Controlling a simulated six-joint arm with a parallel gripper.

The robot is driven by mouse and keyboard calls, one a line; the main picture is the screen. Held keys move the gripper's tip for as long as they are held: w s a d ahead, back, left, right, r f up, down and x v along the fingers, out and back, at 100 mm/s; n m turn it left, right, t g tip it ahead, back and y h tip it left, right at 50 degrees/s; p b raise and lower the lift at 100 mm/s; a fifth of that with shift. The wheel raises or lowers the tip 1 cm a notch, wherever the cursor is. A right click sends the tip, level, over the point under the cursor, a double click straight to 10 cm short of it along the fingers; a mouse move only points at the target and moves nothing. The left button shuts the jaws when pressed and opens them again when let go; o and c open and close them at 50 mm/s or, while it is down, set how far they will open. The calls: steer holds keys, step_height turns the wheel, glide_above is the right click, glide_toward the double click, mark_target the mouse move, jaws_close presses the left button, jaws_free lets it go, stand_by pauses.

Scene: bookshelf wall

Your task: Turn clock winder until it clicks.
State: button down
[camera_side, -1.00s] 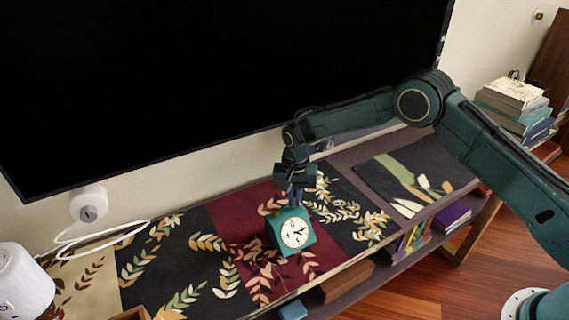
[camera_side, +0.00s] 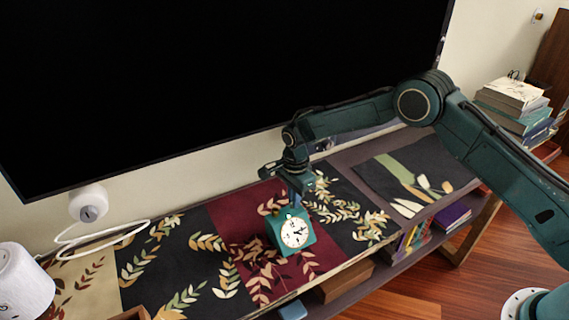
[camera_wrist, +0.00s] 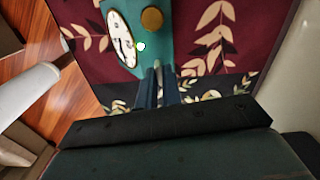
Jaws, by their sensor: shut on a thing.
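The teal clock (camera_side: 276,230) stands on the patterned runner, its white dial facing the side camera. My gripper (camera_side: 295,203) is above it, pointing down at its top. In the wrist view, the clock (camera_wrist: 172,38) is just beyond my fingertips (camera_wrist: 158,68). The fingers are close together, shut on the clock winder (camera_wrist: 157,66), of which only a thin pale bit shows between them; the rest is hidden. A round brass knob (camera_wrist: 152,19) and a small whitish-green spot (camera_wrist: 141,46) show on the clock, clear of the fingers.
A large black screen (camera_side: 220,80) hangs behind the shelf. A white cylinder (camera_side: 22,282) and cable are at left. Books (camera_side: 515,95) are stacked at far right. The runner (camera_side: 180,270) left of the clock is clear.

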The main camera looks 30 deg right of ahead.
steer(key=shift+w+r+m, duration=0.1)
steer(key=shift+m, duration=0.3)
steer(key=c, duration=1.6)
jaws_free()
steer(key=shift+o, duration=0.2)
step_height(320, 180, up, 14)
